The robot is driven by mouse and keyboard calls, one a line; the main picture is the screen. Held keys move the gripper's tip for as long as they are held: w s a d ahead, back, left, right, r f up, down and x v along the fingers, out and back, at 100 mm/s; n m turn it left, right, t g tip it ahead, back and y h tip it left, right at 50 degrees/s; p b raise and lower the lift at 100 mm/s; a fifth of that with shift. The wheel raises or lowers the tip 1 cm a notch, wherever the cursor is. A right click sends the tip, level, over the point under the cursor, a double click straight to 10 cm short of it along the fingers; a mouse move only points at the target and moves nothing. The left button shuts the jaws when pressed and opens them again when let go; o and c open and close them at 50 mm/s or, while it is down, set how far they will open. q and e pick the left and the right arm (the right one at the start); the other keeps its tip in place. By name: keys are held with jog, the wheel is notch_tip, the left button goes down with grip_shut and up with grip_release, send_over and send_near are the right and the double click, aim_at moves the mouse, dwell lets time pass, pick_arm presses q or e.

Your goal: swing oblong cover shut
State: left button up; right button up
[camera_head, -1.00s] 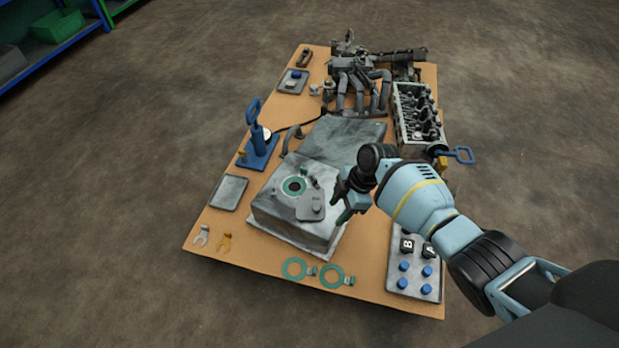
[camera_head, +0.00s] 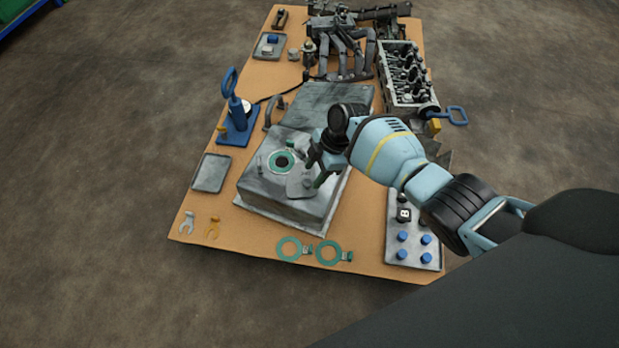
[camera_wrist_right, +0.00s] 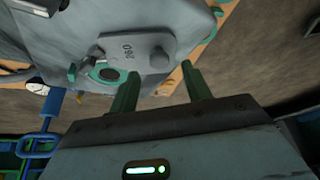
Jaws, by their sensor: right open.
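The oblong cover (camera_head: 297,184) is a flat grey plate with a round knob, lying on top of the grey housing (camera_head: 270,200). It sits swung aside, beside the round port with its green ring (camera_head: 282,162), which is uncovered. In the right wrist view the cover (camera_wrist_right: 130,48) shows a stamped number and its knob (camera_wrist_right: 159,57); the green ring (camera_wrist_right: 106,74) is partly in sight. My right gripper (camera_head: 317,178) is open, close to the cover's knob end; contact cannot be told. Its two green fingers (camera_wrist_right: 161,90) stand apart with nothing between them. My left gripper is not in view.
Two loose green rings (camera_head: 309,250) lie on the board in front of the housing. A panel with blue knobs (camera_head: 412,255) is at right, a blue hand pump (camera_head: 238,118) at left. A cylinder head (camera_head: 402,75) and pipes (camera_head: 343,45) stand behind.

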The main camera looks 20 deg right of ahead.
aim_at(308, 182)
jog(key=b+x, duration=0.1)
jog(key=x, duration=0.2)
jog(key=shift+f, duration=0.15)
grip_shut()
